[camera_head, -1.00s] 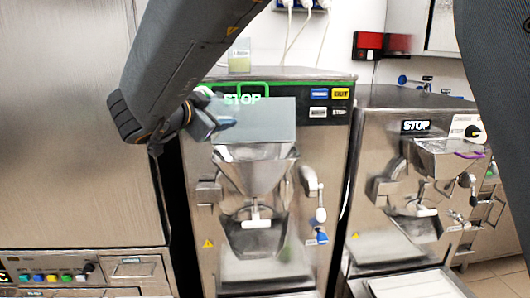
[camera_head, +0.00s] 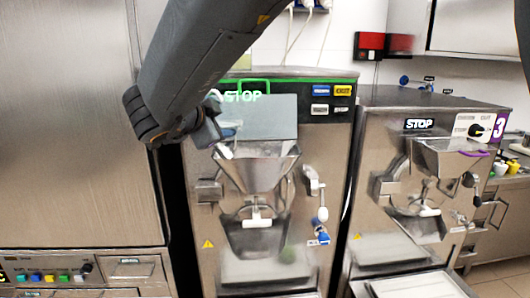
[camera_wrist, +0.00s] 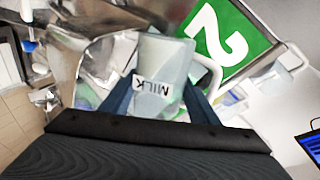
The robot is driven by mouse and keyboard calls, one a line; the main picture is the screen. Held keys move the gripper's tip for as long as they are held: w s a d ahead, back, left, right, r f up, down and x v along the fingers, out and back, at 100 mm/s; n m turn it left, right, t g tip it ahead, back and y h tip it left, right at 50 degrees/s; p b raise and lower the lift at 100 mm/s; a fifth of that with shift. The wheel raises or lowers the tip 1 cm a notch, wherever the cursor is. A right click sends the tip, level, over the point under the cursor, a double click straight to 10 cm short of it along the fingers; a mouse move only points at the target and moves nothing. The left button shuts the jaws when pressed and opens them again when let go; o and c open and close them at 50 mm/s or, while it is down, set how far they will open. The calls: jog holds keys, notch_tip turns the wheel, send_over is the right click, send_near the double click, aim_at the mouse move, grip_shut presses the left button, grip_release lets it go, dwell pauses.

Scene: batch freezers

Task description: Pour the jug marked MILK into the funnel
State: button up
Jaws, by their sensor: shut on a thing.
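The jug (camera_wrist: 160,75) is pale and translucent, with a label reading MILK that appears upside down in the wrist view. My gripper (camera_wrist: 160,104) is shut on it, one dark blue finger on each side. In the head view my gripper (camera_head: 207,122) is at the upper left of the metal funnel (camera_head: 258,172) on the middle machine. There the jug is mostly hidden by my gripper and looks tilted down toward the funnel's left rim. A small white patch shows at that rim; I cannot tell whether it is milk or part of the jug.
The middle machine (camera_head: 318,140) has a STOP label and a green handle. A second machine (camera_head: 418,155) marked 3 stands to the right. A tall steel cabinet (camera_head: 65,130) is at the left. A green sign with a 2 (camera_wrist: 222,38) is close beside the jug.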

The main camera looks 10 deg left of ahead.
aim_at(240, 122)
jog(key=shift+d+f+m+y+b, duration=0.4)
jog(key=shift+m+b, duration=0.4)
jog(key=shift+b, duration=1.6)
jog(key=shift+d+f+b, duration=0.1)
jog(key=shift+d+b, duration=0.45)
jog(key=shift+d, duration=0.15)
jog(key=shift+d+f+m+y, duration=0.1)
jog(key=shift+d+m+y, duration=0.05)
jog(key=shift+m+y, duration=0.15)
jog(key=shift+d+b, duration=0.35)
jog(key=shift+b, duration=0.05)
jog(key=shift+w+d+f+m+b, duration=0.15)
jog(key=shift+f+m+b, duration=0.1)
jog(key=shift+m+b, duration=0.2)
jog(key=shift+r, duration=0.1)
jog(key=shift+d+r+m+y+b, duration=0.15)
jog(key=shift+r+m+y+b, duration=0.1)
jog(key=shift+m+y+b, duration=0.35)
jog(key=shift+d+r+m+y+b, duration=0.2)
jog(key=shift+d+m+y+b, duration=0.15)
jog(key=shift+m+b, duration=0.15)
